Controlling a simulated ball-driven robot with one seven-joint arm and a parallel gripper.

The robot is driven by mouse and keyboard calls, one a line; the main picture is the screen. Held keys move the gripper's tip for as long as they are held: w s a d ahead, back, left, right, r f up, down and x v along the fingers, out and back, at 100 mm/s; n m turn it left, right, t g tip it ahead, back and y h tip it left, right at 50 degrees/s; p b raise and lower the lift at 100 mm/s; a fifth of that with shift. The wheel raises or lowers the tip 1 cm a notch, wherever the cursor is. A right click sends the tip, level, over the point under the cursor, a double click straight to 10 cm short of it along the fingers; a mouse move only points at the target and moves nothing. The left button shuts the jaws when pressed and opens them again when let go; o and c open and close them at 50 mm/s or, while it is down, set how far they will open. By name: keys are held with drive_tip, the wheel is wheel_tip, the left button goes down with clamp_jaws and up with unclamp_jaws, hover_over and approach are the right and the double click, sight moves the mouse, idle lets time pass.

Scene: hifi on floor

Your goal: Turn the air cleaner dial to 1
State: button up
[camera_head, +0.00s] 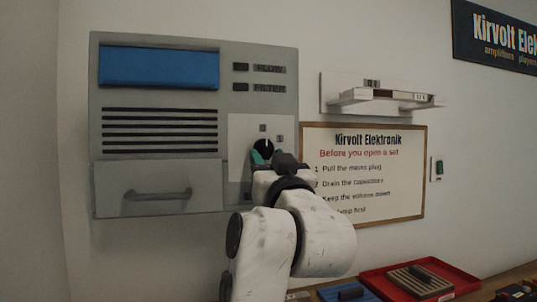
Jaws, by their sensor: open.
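The air cleaner (160,175) is a grey wall unit on the left, with a blue panel, dark slots and a drawer-like handle. Its dial (263,146) is a round black knob with a light pointer mark, on a pale plate at the unit's lower right. Small labels stand above and beside the dial; their digits are too small to read surely. My gripper (264,157) is at the dial, with greenish fingertips at its lower left and lower right. The jaws are open. Whether they touch the knob cannot be told. My white arm hides the lower part of the plate.
A framed notice board (405,150) hangs right of my gripper, under a small white shelf (345,82). A green switch (439,168) is farther right. Below, a red tray (372,279) and several boxes lie on a bench. The wall left of the unit is bare.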

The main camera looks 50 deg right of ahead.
drive_tip(key=shift+w, duration=0.1)
drive_tip(key=shift+c, duration=0.2)
clamp_jaws()
